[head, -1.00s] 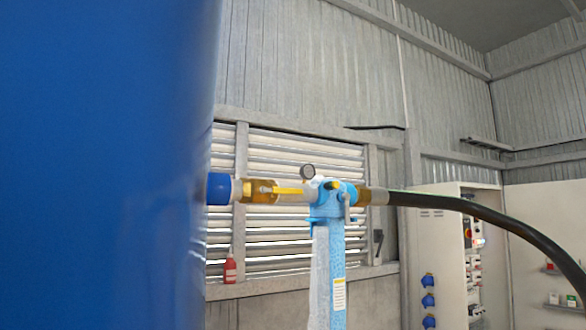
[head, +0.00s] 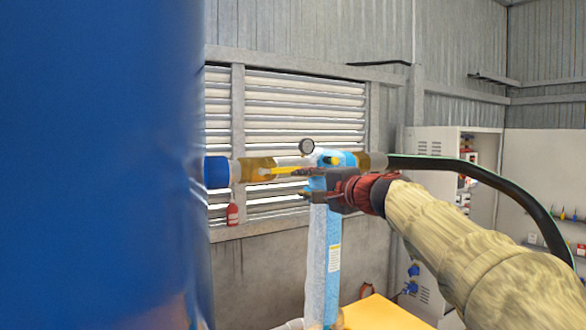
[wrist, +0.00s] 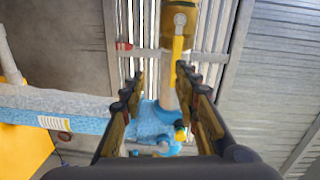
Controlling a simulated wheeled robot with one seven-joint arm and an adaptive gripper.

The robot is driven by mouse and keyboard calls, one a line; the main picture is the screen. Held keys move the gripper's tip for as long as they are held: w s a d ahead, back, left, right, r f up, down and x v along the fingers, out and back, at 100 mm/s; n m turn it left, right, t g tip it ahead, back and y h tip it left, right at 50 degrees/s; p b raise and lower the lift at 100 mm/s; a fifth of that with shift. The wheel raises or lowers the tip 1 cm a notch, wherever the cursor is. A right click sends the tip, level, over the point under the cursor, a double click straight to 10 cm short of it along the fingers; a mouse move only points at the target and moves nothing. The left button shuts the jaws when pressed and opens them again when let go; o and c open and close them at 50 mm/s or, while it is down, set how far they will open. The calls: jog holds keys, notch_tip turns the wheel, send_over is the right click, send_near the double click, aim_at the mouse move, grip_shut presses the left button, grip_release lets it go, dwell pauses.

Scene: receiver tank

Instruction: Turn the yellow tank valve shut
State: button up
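The yellow valve handle (head: 280,171) lies along the pipe, pointing right from the brass valve body (head: 256,170) beside the big blue tank (head: 100,160). In the wrist view the handle (wrist: 178,50) runs down from the brass valve body (wrist: 180,20). My gripper (head: 304,173) reaches in from the right, in front of the light blue filter unit, its tips near the handle's free end. In the wrist view my gripper (wrist: 160,74) is open, its fingers well apart. The handle's end is close to the right fingertip; I cannot tell whether they touch.
A black hose (head: 470,168) curves off to the right. A yellow surface (head: 378,314) is low in front.

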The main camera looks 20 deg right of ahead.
aim_at(289, 170)
jog(key=shift+m+t, duration=0.5)
jog(key=shift+m, duration=0.2)
jog(key=w+p, duration=0.1)
jog(key=w, duration=0.1)
jog(key=w+a+r, duration=0.1)
jog(key=w, duration=0.2)
jog(key=w+r+p, duration=0.1)
jog(key=w, duration=0.1)
jog(key=shift+w+a+r+p, duration=0.15)
jog(key=shift+w+a+p, duration=0.1)
jog(key=shift+p, duration=0.1)
jog(key=shift+c, duration=0.5)
grip_shut()
